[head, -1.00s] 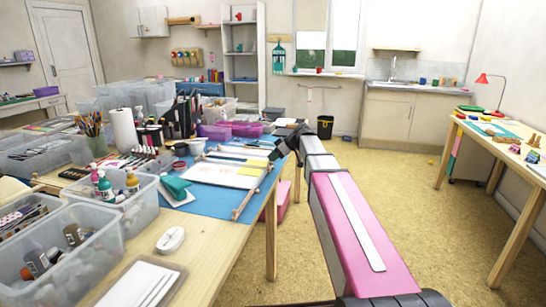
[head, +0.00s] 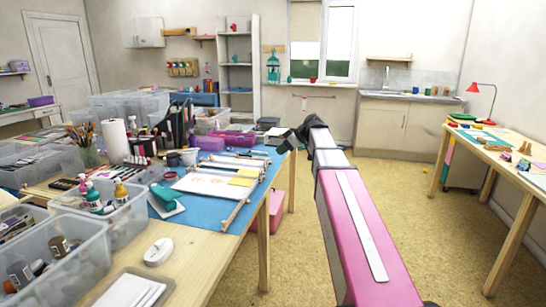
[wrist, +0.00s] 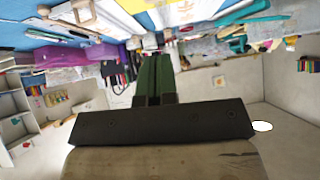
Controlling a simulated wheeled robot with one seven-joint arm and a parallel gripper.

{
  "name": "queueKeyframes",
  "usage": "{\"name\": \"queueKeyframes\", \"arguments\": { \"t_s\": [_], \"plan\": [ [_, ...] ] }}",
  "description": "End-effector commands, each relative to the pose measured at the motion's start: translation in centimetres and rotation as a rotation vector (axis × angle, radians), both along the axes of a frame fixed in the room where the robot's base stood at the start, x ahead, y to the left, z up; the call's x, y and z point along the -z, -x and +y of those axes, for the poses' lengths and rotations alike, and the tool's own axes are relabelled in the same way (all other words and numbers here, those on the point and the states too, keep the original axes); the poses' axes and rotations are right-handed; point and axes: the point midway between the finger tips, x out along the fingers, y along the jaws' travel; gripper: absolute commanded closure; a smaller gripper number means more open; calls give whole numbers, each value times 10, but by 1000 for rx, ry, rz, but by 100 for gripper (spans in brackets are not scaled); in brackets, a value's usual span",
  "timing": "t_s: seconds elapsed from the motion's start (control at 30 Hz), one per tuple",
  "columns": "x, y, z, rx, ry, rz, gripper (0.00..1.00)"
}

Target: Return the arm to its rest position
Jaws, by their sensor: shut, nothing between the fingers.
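My arm reaches forward past the right edge of the craft table (head: 215,262), with its pink and grey links over the open floor. My gripper (head: 284,148) is a small dark shape at the arm's far end, by the table's back right corner in the head view. In the wrist view the gripper (wrist: 155,70) shows dark green fingers close together, with nothing held between them.
A white mouse (head: 158,251) lies in front. A second table (head: 500,150) stands at the right. Open floor lies between the tables.

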Motion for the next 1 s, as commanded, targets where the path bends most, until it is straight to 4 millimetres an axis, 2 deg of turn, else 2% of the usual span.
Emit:
{"name": "queueKeyframes", "arguments": {
  "t_s": [0.2, 0.27, 0.33, 0.47, 0.6, 0.7, 0.8, 1.0],
  "plan": [
    [-7, 5, -13, 4, 2, 6, 100],
    [1, 9, -14, 18, 10, 23, 100],
    [19, 17, -13, 53, 27, 66, 100],
    [74, 42, -12, 173, 84, 196, 100],
    [140, 77, -14, 336, 168, 347, 100],
    [182, 104, -17, 456, 230, 439, 100],
    [221, 134, -20, 575, 294, 519, 100],
    [286, 197, -31, 815, 420, 632, 100]
  ]
}}
